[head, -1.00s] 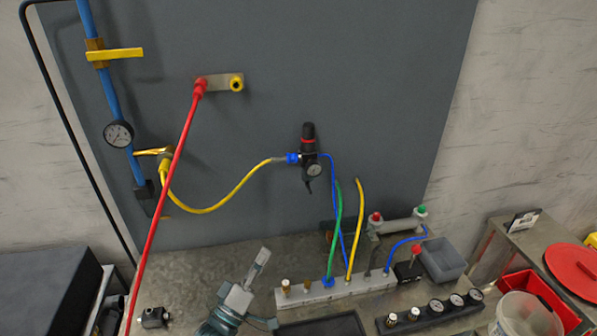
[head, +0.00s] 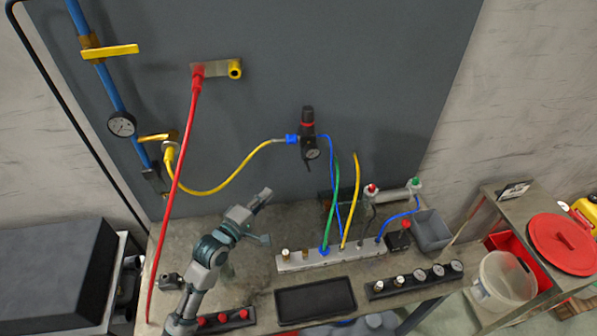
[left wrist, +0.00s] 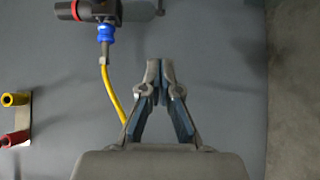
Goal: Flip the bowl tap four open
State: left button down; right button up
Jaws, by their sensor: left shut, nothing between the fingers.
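No part in view is legibly marked as bowl tap four, so I cannot tell which tap it is. A grey manifold block (head: 318,260) on the bench carries small brass fittings (head: 285,253) and coloured hoses. A black regulator (head: 308,133) with a gauge hangs on the wall panel; it also shows in the left wrist view (left wrist: 88,11). A yellow lever (head: 110,52) lies across the blue pipe, and another yellow lever (head: 158,138) sits lower. My left gripper (head: 264,196) is shut and empty above the bench, left of the manifold, apart from everything.
A red hose (head: 180,165) and a yellow hose (head: 225,185) hang left of the gripper. A black tray (head: 315,300) and a gauge strip (head: 414,280) lie in front. A grey bin (head: 432,232) stands right. The panel (head: 400,90) is bare at upper right.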

pick_arm(q)
send_near(305, 163)
jog(key=w, duration=0.4)
jog(key=d+p, duration=0.1)
jog(key=d, duration=0.1)
jog(key=shift+s+d, duration=0.1)
jog(key=shift+d, duration=0.8)
jog(key=shift+a+p, duration=0.1)
jog(key=shift+p, duration=0.25)
